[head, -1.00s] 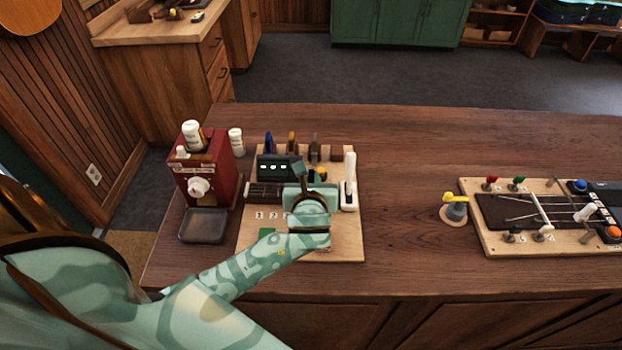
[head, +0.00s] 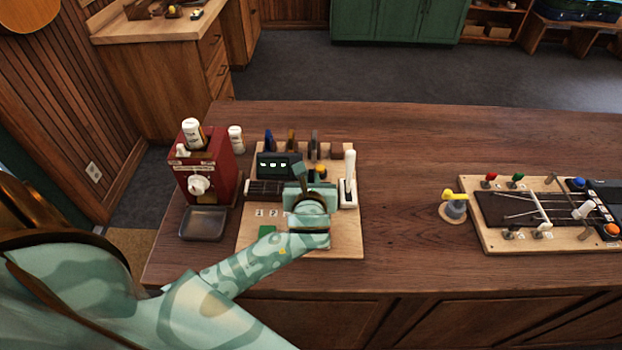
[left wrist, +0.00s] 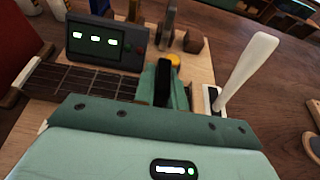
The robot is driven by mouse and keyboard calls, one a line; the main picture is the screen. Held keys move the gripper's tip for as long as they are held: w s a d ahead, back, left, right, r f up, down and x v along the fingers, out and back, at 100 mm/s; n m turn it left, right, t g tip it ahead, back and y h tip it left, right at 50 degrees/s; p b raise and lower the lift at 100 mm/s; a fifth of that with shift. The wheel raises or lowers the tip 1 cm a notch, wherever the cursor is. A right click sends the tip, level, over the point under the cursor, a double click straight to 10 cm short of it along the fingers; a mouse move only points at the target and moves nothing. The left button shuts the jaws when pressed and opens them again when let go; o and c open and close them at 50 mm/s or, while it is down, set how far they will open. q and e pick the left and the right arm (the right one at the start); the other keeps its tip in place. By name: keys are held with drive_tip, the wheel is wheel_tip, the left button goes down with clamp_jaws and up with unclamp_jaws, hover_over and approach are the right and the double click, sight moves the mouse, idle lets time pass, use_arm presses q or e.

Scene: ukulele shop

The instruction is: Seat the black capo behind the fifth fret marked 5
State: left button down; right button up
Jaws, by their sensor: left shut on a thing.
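The black capo (left wrist: 163,85) stands upright between the green fingers of my left gripper (left wrist: 164,92) in the left wrist view. The gripper is shut on it, at the right end of the dark fretted neck (left wrist: 75,82). I cannot tell whether the capo touches the neck. In the head view my left gripper (head: 310,188) covers the right part of the neck (head: 264,188) and hides the capo. Number labels 1 and 2 (head: 266,213) show on the wooden board (head: 345,235); the fifth fret and its mark are hidden. My right gripper is not in view.
A display box (head: 275,166) and a rack with blue, brown and grey pieces (head: 291,142) stand behind the neck. A white lever (head: 349,170) rises close on the right. A red machine (head: 207,165) and grey tray (head: 203,223) are left. The counter's middle (head: 400,190) is clear.

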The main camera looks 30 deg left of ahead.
use_arm(q)
drive_tip(key=shift+f, duration=0.15)
drive_tip(key=c, duration=1.7)
unclamp_jaws()
drive_tip(key=shift+s, duration=0.1)
drive_tip(key=p+v, duration=0.3)
drive_tip(key=shift+r, duration=0.25)
drive_tip(key=shift+p+v, duration=0.85)
drive_tip(key=shift+v, duration=0.3)
drive_tip(key=shift+p+v, duration=1.85)
drive_tip(key=shift+v, duration=0.9)
drive_tip(key=shift+d+f, duration=0.1)
drive_tip(key=shift+f, duration=0.1)
